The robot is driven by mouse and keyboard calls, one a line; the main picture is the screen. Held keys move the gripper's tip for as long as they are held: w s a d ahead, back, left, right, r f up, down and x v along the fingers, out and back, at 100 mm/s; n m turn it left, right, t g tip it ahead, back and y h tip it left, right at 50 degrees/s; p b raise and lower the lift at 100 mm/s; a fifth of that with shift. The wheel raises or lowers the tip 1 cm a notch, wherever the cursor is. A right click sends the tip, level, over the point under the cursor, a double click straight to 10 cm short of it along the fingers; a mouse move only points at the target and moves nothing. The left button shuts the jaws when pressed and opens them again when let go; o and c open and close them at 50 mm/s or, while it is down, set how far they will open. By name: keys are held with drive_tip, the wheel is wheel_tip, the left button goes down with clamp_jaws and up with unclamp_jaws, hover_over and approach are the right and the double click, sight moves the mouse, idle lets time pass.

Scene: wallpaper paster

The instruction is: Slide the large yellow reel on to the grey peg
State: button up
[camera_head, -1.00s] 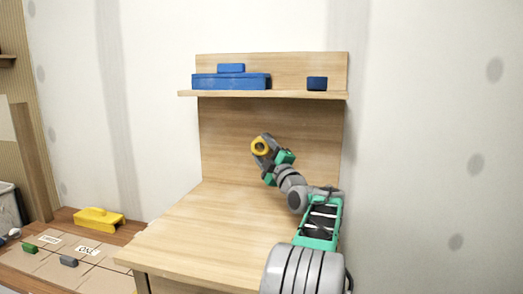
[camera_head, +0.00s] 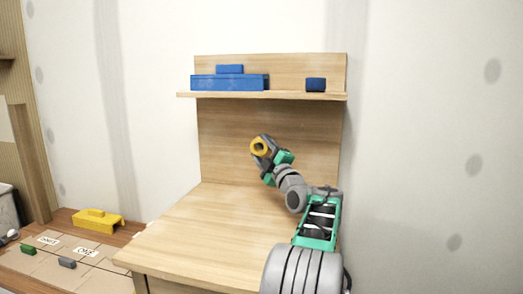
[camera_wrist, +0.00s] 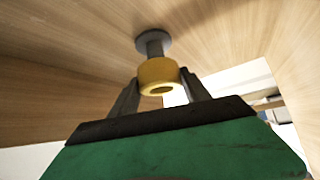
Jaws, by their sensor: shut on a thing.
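The large yellow reel (camera_wrist: 158,72) sits between the two dark fingers of my gripper (camera_wrist: 160,84), which is shut on it. Its open hole faces the wrist camera. The grey peg (camera_wrist: 154,46) with its round base stands out from the wooden board just beyond the reel, roughly in line with it. The reel hides the peg's near end, so I cannot tell whether the peg is inside it. In the head view the reel (camera_head: 260,146) is held in front of the back board, and my gripper (camera_head: 265,155) partly covers it.
A wooden desk (camera_head: 190,235) with a back board (camera_head: 225,125) and a shelf (camera_head: 285,94) surrounds my arm. Blue boxes (camera_head: 225,82) and a small blue block (camera_head: 316,85) stand on the shelf. A yellow box (camera_head: 98,222) lies on a low table at left. The desktop is clear.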

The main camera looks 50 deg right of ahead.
drive_tip(key=shift+w+d+p, duration=0.25)
drive_tip(key=shift+d, duration=0.35)
drive_tip(key=shift+w+d+p, duration=0.25)
drive_tip(key=shift+w+d, duration=0.05)
drive_tip(key=shift+d, duration=0.35)
drive_tip(key=shift+w+d+p, duration=0.25)
drive_tip(key=shift+d, duration=0.35)
drive_tip(key=o, duration=1.5)
drive_tip(key=shift+c, duration=0.2)
drive_tip(key=shift+o, duration=0.6)
drive_tip(key=shift+o, duration=1.4)
